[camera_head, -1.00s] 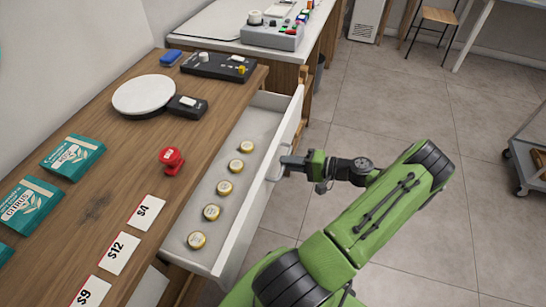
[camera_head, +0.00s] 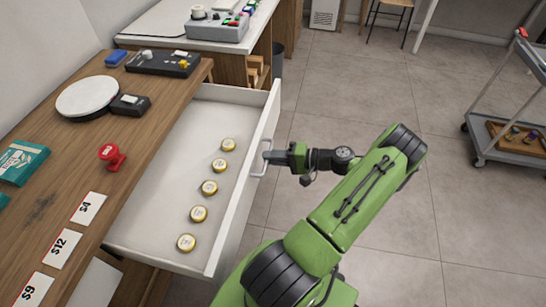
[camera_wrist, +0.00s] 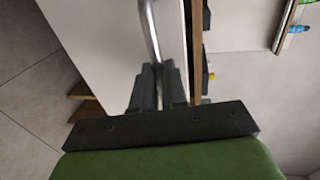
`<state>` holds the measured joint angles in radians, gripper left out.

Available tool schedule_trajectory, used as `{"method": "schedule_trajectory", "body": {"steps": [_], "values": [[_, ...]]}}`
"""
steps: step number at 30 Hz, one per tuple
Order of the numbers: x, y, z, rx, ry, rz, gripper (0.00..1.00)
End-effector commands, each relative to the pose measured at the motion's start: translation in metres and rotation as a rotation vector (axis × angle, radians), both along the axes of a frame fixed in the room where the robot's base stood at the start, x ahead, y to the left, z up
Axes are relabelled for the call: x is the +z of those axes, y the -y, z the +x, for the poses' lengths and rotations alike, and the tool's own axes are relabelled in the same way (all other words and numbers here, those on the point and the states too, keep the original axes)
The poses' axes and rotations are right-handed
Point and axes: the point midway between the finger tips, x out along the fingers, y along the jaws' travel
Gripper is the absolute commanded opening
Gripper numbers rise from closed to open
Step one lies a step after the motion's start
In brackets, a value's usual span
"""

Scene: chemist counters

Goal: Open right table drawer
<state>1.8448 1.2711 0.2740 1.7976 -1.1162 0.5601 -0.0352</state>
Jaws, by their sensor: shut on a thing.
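The white drawer (camera_head: 249,184) of the wooden table (camera_head: 72,160) stands pulled well out in the head view. Several small gold-capped round tins (camera_head: 209,187) lie in a row on its floor. A metal bar handle (camera_head: 263,163) sits on the drawer's front. My gripper (camera_head: 270,157) is shut on this handle, outside the drawer front. In the wrist view, the gripper's dark fingers (camera_wrist: 158,85) close around the silver handle (camera_wrist: 151,30) beside the white drawer front (camera_wrist: 95,40).
On the tabletop are a round white plate (camera_head: 87,97), a red stamp-like object (camera_head: 111,156), a teal packet (camera_head: 20,161) and labelled cards (camera_head: 62,248). A grey cart (camera_head: 510,120) stands at the far right. The tiled floor (camera_head: 390,90) between is clear.

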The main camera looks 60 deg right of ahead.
Motion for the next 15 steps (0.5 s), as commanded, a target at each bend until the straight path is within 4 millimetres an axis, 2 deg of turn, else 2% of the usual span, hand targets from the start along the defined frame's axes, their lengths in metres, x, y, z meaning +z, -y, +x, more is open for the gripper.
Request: {"method": "schedule_trajectory", "body": {"steps": [5, 6, 10, 15], "values": [[-0.0009, 0.0001, -0.0002, 0.000, -0.002, 0.000, 0.00], [-0.0009, 0.0001, -0.0002, 0.000, -0.002, 0.000, 0.18], [-0.0006, 0.0000, -0.0001, 0.000, -0.001, 0.001, 0.37], [-0.0003, 0.0000, -0.0001, 0.000, -0.001, 0.000, 0.37]]}}
